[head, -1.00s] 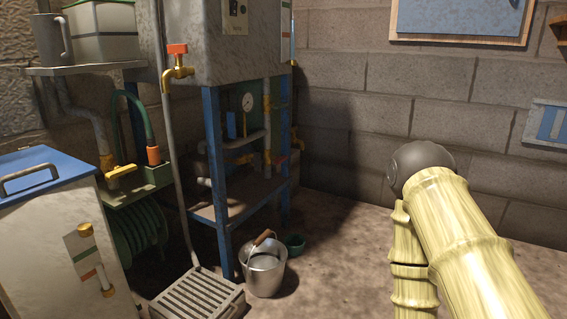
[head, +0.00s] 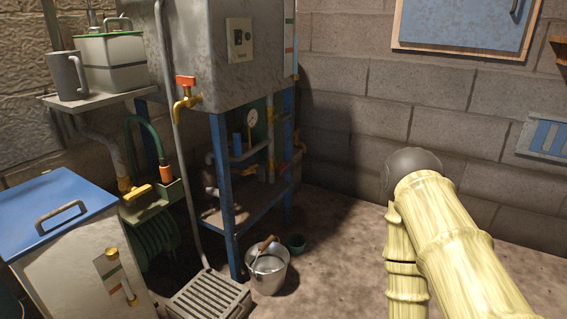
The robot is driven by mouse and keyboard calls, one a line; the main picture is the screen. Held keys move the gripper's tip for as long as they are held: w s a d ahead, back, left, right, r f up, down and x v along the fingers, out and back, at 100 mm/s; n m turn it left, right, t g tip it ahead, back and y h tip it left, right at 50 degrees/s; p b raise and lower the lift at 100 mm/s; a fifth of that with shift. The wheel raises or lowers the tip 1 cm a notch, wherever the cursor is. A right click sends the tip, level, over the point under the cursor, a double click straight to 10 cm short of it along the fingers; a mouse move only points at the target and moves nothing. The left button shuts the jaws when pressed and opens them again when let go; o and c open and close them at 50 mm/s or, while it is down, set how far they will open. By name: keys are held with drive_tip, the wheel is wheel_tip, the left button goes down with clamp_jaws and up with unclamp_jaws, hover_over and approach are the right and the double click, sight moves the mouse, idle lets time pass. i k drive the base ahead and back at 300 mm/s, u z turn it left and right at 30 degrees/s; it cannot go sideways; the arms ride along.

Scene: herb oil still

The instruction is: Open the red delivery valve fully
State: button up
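A brass tap with a red handle (head: 186,82) sticks out from the lower front of the grey metal tank (head: 205,55). Its spout points down, and the handle lies across the top. A second small reddish part (head: 299,147) shows among the pipes by the right leg of the blue stand, partly hidden and too small to make out. I cannot tell from the frames which one is the delivery valve. My arm is at the right, well apart from both, and ends in view at a dark round joint. My gripper is not in view.
A metal bucket (head: 267,268) and a slatted grate (head: 208,298) are on the floor before the blue stand (head: 221,185). A blue-lidded box (head: 58,212) and a green hose (head: 152,240) are at left. Floor between bucket and arm is clear.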

sight(282, 167)
drive_tip(key=u, duration=0.05)
drive_tip(key=k, duration=0.5)
drive_tip(key=z, duration=0.45)
drive_tip(key=i, duration=1.65)
drive_tip(key=u, duration=0.55)
